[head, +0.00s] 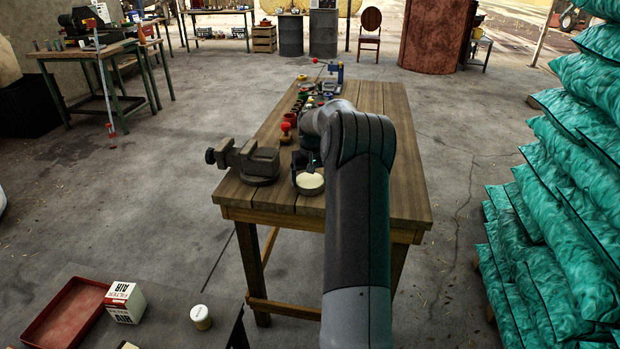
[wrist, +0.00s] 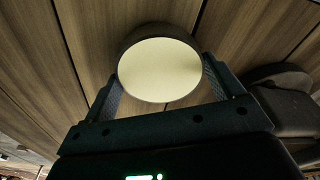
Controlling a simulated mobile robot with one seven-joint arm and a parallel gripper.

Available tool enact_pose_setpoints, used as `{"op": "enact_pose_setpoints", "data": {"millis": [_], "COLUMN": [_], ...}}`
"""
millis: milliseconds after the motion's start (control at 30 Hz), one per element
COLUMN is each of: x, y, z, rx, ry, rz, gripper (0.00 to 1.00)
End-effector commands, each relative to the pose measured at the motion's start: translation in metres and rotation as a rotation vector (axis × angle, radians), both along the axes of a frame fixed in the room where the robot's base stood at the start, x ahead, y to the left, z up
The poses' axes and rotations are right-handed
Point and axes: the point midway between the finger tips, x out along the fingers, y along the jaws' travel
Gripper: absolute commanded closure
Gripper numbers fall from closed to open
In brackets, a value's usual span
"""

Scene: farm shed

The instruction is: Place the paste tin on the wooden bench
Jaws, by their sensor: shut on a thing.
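The paste tin, round with a pale cream lid, is at the near edge of the wooden bench in the head view (head: 309,181). It fills the upper middle of the wrist view (wrist: 160,70). My gripper (wrist: 162,85) is shut on the tin, one finger on each side. The wooden bench (head: 400,187) has a plank top, and its planks show right behind the tin in the wrist view. I cannot tell whether the tin touches the bench top or hangs just above it. My arm hides part of the bench's middle and right side.
A grey vise (head: 258,162) stands close left of the tin. A red-knobbed item (head: 285,130) and several small things line the bench's far left. A dark low table with a red tray (head: 66,316), a filter box (head: 125,301) and a pale-lidded tin (head: 201,316) is near. Green sacks (head: 560,230) rise at right.

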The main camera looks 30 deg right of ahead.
Motion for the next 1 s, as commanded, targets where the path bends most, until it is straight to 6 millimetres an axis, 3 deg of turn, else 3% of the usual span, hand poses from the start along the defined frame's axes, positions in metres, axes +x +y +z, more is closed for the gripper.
{"op": "enact_pose_setpoints", "data": {"millis": [33,67,200,567,1000], "x": [0.000,0.000,0.000,0.000,-0.010], "y": [0.000,0.000,0.000,0.000,0.004], "z": [-0.001,-0.002,-0.002,0.007,0.093], "rx": [0.000,0.000,0.000,0.000,-0.001], "ry": [0.000,0.001,0.001,0.000,-0.003], "rz": [0.000,0.000,0.000,0.000,0.001], "gripper": [0.49,0.12,0.01,0.00,0.00]}}
